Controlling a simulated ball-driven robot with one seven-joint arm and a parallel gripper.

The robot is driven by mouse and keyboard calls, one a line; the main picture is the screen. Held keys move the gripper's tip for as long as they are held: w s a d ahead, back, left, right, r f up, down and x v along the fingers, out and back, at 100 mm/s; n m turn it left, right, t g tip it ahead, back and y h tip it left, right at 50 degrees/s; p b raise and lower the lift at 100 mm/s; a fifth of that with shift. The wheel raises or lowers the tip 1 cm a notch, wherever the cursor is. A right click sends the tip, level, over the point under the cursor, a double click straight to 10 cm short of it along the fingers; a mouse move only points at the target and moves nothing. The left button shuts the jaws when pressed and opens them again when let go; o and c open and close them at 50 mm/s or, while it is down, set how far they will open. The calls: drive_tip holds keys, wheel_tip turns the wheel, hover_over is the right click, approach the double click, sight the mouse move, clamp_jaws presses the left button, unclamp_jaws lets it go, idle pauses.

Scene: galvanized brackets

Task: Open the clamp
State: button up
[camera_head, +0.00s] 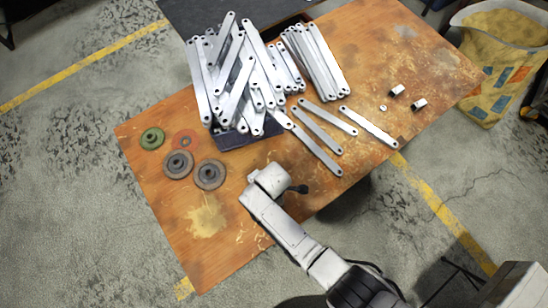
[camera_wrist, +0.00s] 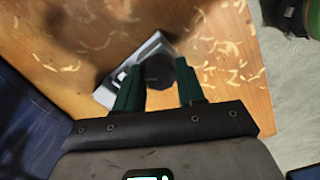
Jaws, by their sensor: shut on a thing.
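In the wrist view, the two green fingers of my gripper (camera_wrist: 158,68) stand on either side of a dark, faceted knob (camera_wrist: 159,73). They are shut on it. The knob sits in front of a pale grey metal body, which looks like the clamp (camera_wrist: 107,93), lying at a slant over the wooden table. The fingers and knob hide part of this body, so how far the clamp is open cannot be told. In the head view, the end of my arm is over the table's near edge and hides my fingertips. A small black piece shows just to its right.
On the orange-brown table (camera_head: 225,262), a pile of metal brackets (camera_head: 240,80) rises from a dark tray (camera_head: 232,138). Loose brackets (camera_head: 318,150) lie to the right. A green disc (camera_head: 152,139) and grey discs (camera_head: 209,174) lie left. A bag (camera_head: 500,55) stands at the right.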

drive_tip(key=n, duration=0.4)
drive_tip(key=n+p, duration=0.1)
drive_tip(key=n, duration=0.3)
drive_tip(key=o, duration=1)
drive_tip(key=shift+c, duration=0.2)
